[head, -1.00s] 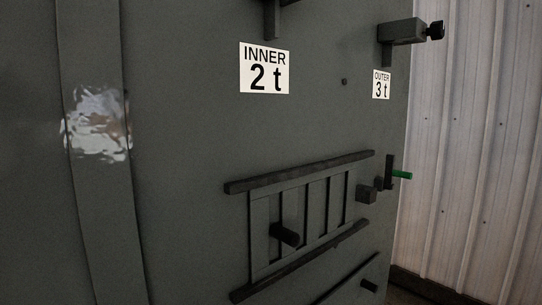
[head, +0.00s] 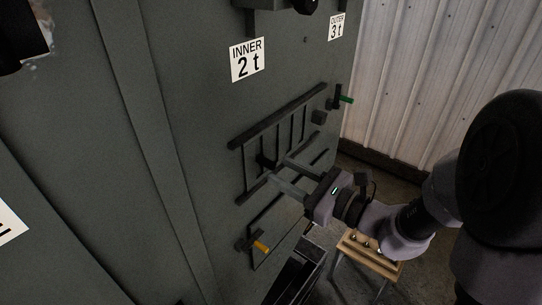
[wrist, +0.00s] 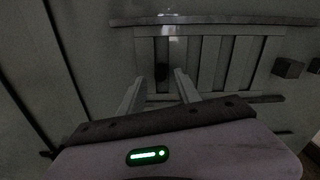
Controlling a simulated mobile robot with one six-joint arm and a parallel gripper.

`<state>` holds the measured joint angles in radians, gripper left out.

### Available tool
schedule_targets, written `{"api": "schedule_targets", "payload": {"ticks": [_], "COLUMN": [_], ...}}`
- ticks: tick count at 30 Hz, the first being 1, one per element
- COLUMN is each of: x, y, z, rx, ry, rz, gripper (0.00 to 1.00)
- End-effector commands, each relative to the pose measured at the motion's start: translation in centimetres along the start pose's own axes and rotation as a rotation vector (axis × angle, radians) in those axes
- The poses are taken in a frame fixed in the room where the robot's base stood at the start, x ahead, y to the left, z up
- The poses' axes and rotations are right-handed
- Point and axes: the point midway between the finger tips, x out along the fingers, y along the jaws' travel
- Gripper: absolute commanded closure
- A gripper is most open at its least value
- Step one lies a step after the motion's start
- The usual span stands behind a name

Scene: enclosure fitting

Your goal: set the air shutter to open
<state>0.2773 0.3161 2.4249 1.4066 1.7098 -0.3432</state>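The air shutter (head: 283,138) is a grey slatted panel between two dark rails on the grey enclosure wall, with narrow dark gaps between its slats. It also shows in the wrist view (wrist: 214,62). Its dark knob (head: 265,161) sticks out near the panel's left end. My gripper (head: 275,168) is open, its two fingers pointing at the shutter. In the wrist view, the knob (wrist: 161,72) appears between the fingertips of my gripper (wrist: 158,77). Whether the fingers touch it or reach around it I cannot tell.
A dark block (head: 318,117) sits at the shutter's right end, near a green-handled lever (head: 345,99). An orange-handled lever (head: 260,246) is below. Labels "INNER 2 t" (head: 247,60) and "OUTER 3 t" (head: 336,27) are above. A small wooden stand (head: 372,262) is below my arm.

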Motion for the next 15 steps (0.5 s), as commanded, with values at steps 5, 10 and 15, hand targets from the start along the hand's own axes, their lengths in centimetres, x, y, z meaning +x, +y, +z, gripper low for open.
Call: {"api": "schedule_targets", "payload": {"ticks": [5, 10, 15], "x": [3.1, 4.2, 4.2], "y": [0.0, 0.0, 0.0], "z": [0.2, 0.0, 0.0], "rx": [-0.001, -0.001, -0.001], "ry": [0.0, 0.001, 0.001], "rz": [0.003, 0.001, 0.0], "gripper": [0.6, 0.6, 0.6]}}
